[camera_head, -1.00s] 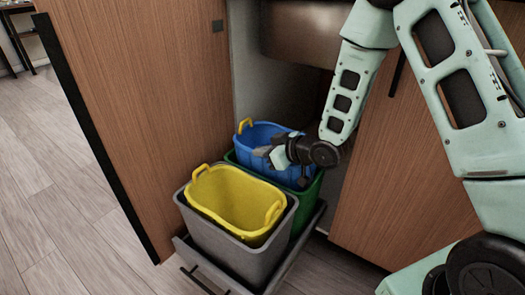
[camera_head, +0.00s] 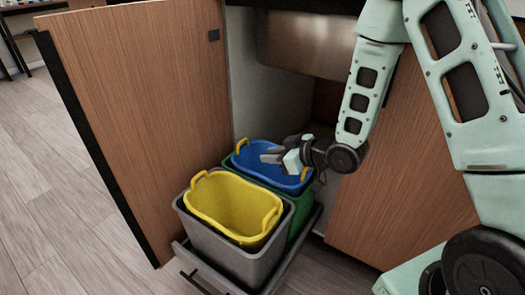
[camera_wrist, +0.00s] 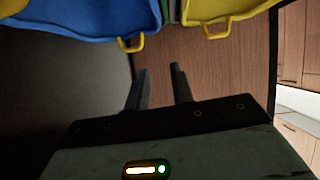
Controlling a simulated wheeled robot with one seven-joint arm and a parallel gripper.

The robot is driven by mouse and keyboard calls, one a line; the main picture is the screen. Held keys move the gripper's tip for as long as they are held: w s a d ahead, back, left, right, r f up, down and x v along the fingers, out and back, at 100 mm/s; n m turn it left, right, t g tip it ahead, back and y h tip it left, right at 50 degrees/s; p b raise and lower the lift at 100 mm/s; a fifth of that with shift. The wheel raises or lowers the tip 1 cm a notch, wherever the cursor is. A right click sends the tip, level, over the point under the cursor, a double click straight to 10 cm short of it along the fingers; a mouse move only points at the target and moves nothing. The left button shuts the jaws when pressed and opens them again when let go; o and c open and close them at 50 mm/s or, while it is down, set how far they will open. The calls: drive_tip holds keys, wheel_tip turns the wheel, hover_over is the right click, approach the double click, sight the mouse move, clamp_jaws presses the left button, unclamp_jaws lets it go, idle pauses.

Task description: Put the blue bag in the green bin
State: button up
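The blue bag (camera_head: 282,181), with yellow handles, sits inside the green bin (camera_head: 301,217) with its rim close to the bin's rim. Its near side and a yellow handle also show at the top left of the wrist view (camera_wrist: 85,22). The lower part of the bag is hidden inside the bin.
A yellow bag (camera_head: 232,206) sits in a grey bin (camera_head: 232,252) in front of the green bin. Both bins stand on a pulled-out rack. An open wooden cabinet door (camera_head: 145,110) is at the left, and a metal sink (camera_head: 307,40) hangs above. Floor is clear at left.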

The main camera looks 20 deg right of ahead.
drive_tip(key=s+a+r+g+h, duration=0.2)
drive_tip(key=s+a+r+g, duration=0.1)
drive_tip(key=s, duration=0.7)
drive_tip(key=s+a+r+g+h, duration=0.2)
drive_tip(key=s+a+r+g, duration=0.1)
drive_tip(key=s, duration=0.6)
drive_tip(key=s+a+r+g+h, duration=0.2)
drive_tip(key=s+a+r+g, duration=0.1)
drive_tip(key=s, duration=0.7)
drive_tip(key=shift+s+r+g+h, duration=0.4)
drive_tip(key=shift+r+g, duration=0.3)
drive_tip(key=shift+r, duration=0.15)
